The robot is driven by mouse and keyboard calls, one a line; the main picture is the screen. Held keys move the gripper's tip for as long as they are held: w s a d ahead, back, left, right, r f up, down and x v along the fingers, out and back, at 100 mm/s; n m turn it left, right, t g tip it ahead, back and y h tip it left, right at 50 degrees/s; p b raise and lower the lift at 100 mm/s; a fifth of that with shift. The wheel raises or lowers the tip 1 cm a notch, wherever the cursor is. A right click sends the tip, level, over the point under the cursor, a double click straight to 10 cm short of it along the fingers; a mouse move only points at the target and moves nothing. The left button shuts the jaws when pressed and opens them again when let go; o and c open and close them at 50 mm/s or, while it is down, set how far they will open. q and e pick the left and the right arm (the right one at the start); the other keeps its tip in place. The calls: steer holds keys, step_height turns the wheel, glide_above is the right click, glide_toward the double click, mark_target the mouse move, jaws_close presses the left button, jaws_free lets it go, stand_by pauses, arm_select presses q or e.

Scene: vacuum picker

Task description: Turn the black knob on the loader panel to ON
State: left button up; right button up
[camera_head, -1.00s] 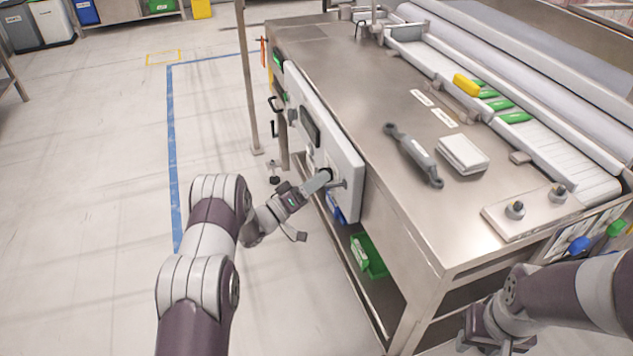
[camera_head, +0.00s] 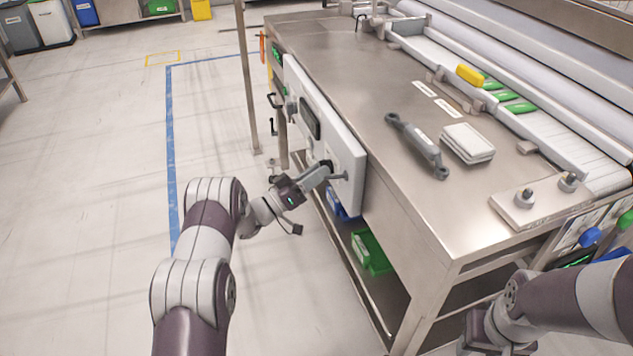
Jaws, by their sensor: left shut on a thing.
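The loader panel (camera_head: 346,150) is a pale box on the left side of the steel bench. The black knob (camera_head: 327,164) is on its face near the lower front end, mostly hidden by my gripper. My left gripper (camera_head: 326,169) is at the knob, its fingers shut on it. The knob's ON marking cannot be read from here. My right gripper (camera_head: 484,334) is low at the bottom edge, in front of the bench and away from the panel. Its fingers cannot be made out.
A grey lever-like tool (camera_head: 418,146) and a white pad stack (camera_head: 467,142) lie on the bench top (camera_head: 390,95). A grey peg (camera_head: 343,177) sticks out beside the knob. Green bin (camera_head: 369,252) is on the lower shelf. Floor at left is clear.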

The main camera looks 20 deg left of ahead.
arm_select(q)
steer(key=m+g+h+b, duration=0.1)
steer(key=m+g+b, duration=0.1)
steer(key=m+b, duration=0.2)
steer(key=m+g+h+b, duration=0.2)
steer(key=m+b, duration=0.3)
steer(key=m, duration=0.3)
steer(key=m+g+h+b, duration=0.1)
steer(key=m+g+b, duration=0.3)
steer(key=m, duration=0.2)
steer(key=shift+w+a+f+m+h+b, duration=0.15)
steer(key=shift+w+a+m+h+b, duration=0.15)
steer(key=shift+w, duration=0.1)
steer(key=shift+r+m+g+b, duration=0.2)
steer(key=shift+m+g+b, duration=0.3)
steer(key=shift+m, duration=0.4)
jaws_close()
steer(key=shift+r, duration=0.1)
steer(key=o, duration=0.7)
jaws_free()
steer(key=shift+o, duration=0.2)
steer(key=p+v, duration=0.3)
steer(key=v, duration=0.9)
steer(key=shift+a, duration=0.3)
